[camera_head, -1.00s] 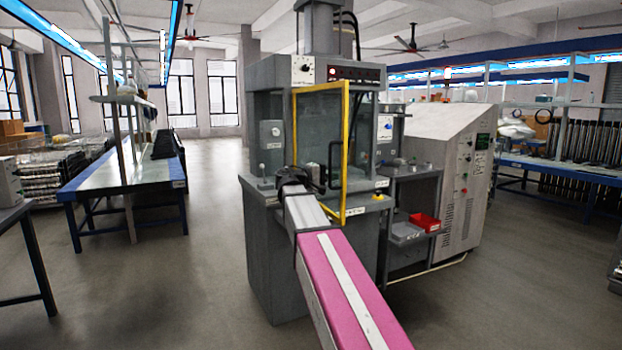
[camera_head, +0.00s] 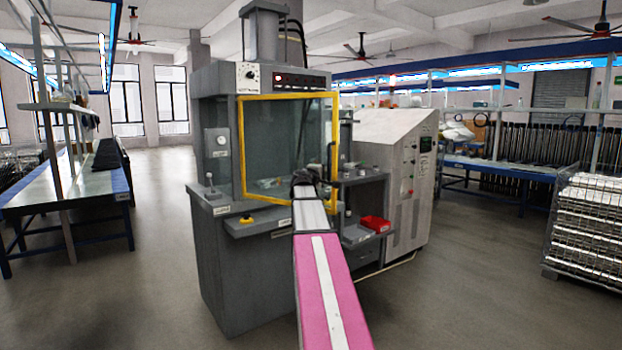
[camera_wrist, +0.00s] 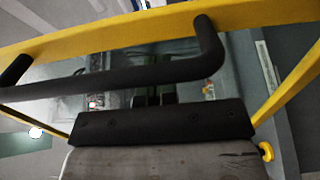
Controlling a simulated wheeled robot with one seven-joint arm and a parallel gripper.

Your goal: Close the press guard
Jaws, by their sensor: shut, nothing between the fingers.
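The press guard (camera_head: 285,96) is a clear panel in a yellow frame on the grey press (camera_head: 217,115). In the head view it spans much of the press front. I cannot tell whether its right edge sits flush with the press. Its black handle (camera_head: 332,160) is by the right edge and crosses the wrist view (camera_wrist: 130,80) in front of the yellow frame (camera_wrist: 120,32). My gripper (camera_head: 305,179) is shut and empty, low near the guard's right side. In the wrist view its dark fingers (camera_wrist: 153,98) are close to the handle; contact is unclear.
A side stand with a red bin (camera_head: 376,224) and a grey cabinet (camera_head: 385,180) stand to the right. A wire cage (camera_head: 590,225) is far right.

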